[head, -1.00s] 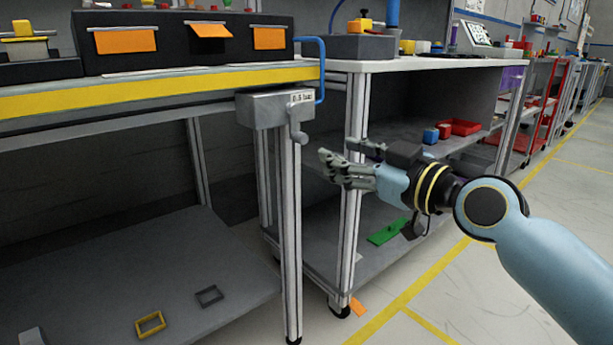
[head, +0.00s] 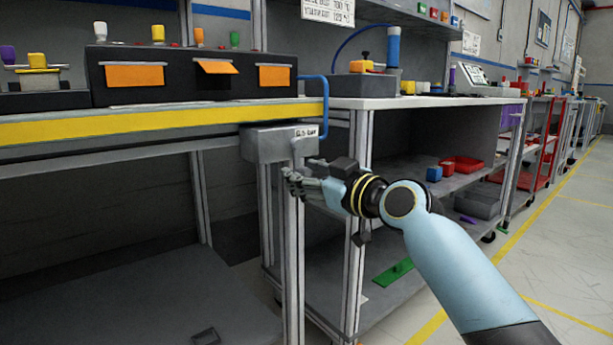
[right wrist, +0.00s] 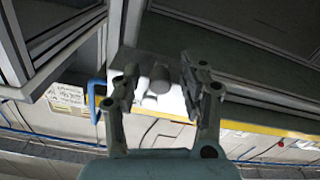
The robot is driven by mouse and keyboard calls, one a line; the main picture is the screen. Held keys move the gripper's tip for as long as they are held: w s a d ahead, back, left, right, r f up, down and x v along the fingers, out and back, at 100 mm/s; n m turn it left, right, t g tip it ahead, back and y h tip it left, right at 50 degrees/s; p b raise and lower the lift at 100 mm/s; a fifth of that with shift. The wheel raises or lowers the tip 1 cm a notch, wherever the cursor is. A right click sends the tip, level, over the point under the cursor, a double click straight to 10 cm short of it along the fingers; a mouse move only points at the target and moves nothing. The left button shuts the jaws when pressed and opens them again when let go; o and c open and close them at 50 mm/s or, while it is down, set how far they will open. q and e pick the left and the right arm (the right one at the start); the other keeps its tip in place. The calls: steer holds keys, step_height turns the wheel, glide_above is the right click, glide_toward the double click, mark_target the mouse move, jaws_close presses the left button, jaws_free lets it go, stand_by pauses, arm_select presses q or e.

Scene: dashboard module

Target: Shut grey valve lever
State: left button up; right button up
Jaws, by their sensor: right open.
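The grey valve box (head: 268,146) with a white pressure label is mounted under the front edge of the left bench. Its grey lever (head: 298,150) hangs down at the box's right end, with its lower end mostly hidden by my right gripper (head: 299,174). In the right wrist view, the lever's rounded end (right wrist: 160,78) shows between the two spread fingers of the right gripper (right wrist: 158,68). A gap seems to show on both sides of it. The right gripper is open; whether a finger touches the lever I cannot tell. My left gripper is not in view.
A blue hose (head: 325,105) rises from beside the box. The bench's yellow front edge (head: 150,127) lies above it, and a metal leg (head: 292,260) stands below. A second bench (head: 400,102) with shelves is close on the right. The floor aisle further right is clear.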

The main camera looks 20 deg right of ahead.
jaws_close()
